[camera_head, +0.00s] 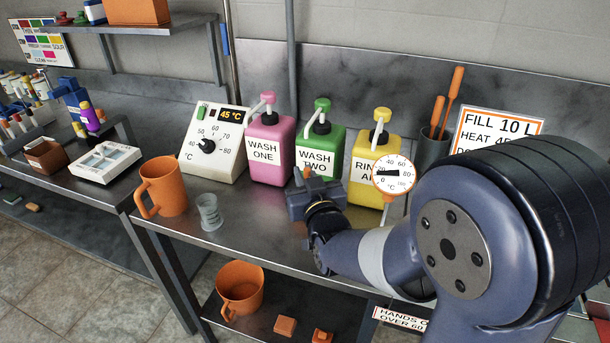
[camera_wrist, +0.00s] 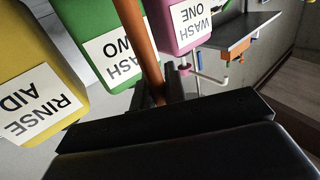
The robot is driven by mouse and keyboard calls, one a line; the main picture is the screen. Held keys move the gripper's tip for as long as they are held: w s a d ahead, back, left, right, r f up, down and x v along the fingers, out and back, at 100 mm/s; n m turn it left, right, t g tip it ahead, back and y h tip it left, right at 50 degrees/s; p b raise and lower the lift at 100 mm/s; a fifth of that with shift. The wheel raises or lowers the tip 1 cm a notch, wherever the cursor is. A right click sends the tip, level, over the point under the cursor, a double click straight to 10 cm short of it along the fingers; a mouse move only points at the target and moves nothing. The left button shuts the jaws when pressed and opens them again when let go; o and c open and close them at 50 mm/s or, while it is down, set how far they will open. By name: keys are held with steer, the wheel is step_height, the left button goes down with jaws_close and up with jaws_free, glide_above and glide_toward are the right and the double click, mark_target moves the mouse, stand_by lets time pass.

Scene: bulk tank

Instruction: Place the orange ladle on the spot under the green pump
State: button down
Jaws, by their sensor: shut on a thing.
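The green pump bottle (camera_head: 332,138), labelled WASH TWO, stands upright between the pink and yellow bottles; it also shows in the wrist view (camera_wrist: 75,25). My gripper (camera_head: 313,185) is directly in front of it, above the steel bench. In the wrist view, its jaws (camera_wrist: 158,96) are shut on a long orange bar, the handle of the orange ladle (camera_wrist: 139,42). Only a small orange piece of the ladle (camera_head: 307,172) shows in the head view. The ladle's bowl cannot be made out. The spot under the green pump is hidden behind my gripper and arm.
The pink bottle (camera_head: 270,150) and yellow bottle (camera_head: 369,160) flank the green one closely. A dial thermometer (camera_head: 394,173) stands right of my gripper. An orange jug (camera_head: 166,187) and small clear cup (camera_head: 209,213) stand left. A grey holder (camera_head: 432,148) has orange handles.

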steer(key=shift+f, duration=0.15)
steer(key=c, duration=1.9)
jaws_free()
steer(key=o, duration=0.4)
steer(key=shift+o, duration=0.2)
steer(key=shift+r, duration=0.2)
steer(key=v, duration=1.2)
steer(key=shift+b, duration=0.4)
steer(key=shift+f, duration=0.1)
